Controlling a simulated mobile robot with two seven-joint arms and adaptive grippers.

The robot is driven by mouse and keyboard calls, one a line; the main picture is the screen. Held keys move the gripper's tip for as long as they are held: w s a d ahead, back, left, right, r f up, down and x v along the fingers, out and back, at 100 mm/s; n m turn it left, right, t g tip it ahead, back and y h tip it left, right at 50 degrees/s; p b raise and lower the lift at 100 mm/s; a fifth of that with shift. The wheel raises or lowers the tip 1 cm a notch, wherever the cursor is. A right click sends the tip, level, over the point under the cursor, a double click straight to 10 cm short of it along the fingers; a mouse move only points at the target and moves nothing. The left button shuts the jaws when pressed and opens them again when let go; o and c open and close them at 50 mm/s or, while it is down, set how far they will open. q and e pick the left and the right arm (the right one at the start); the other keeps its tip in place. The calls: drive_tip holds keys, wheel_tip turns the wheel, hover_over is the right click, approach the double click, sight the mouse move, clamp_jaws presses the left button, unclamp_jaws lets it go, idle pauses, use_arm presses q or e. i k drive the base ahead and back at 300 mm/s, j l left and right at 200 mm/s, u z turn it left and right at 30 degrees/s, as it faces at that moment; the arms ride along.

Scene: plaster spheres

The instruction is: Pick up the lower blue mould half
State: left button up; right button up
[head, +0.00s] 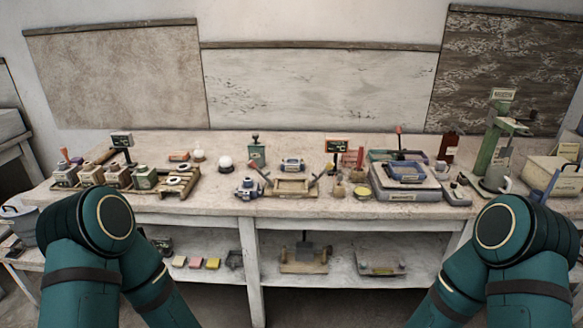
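A small blue mould-like piece (248,188) with a pale round part sits near the table's front edge, left of centre. A second small blue piece (292,164) is further back, behind a wooden tray-like fixture (292,187). A larger blue frame (404,171) rests on a grey block at the right. I cannot tell for sure which blue piece is the lower mould half. My two teal arms come in at the bottom left and bottom right. Neither gripper shows in the head view, and both arms are well short of the blue pieces.
The long table (210,212) is crowded at the left with pots and a wooden rack (180,182). Small displays stand behind. A lower shelf (340,276) holds sponges and boards. Some front-edge space is bare.

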sight(293, 163)
drive_tip(key=j+z, duration=0.1)
drive_tip(key=z, duration=0.25)
drive_tip(key=i+j+z, duration=0.1)
drive_tip(key=z, duration=0.3)
drive_tip(key=j+z, duration=0.15)
drive_tip(key=z, duration=0.2)
drive_tip(key=i+j+z, duration=0.1)
drive_tip(key=j+z, duration=0.15)
drive_tip(key=j, duration=0.2)
drive_tip(key=j+z, duration=0.25)
drive_tip(key=j, duration=0.25)
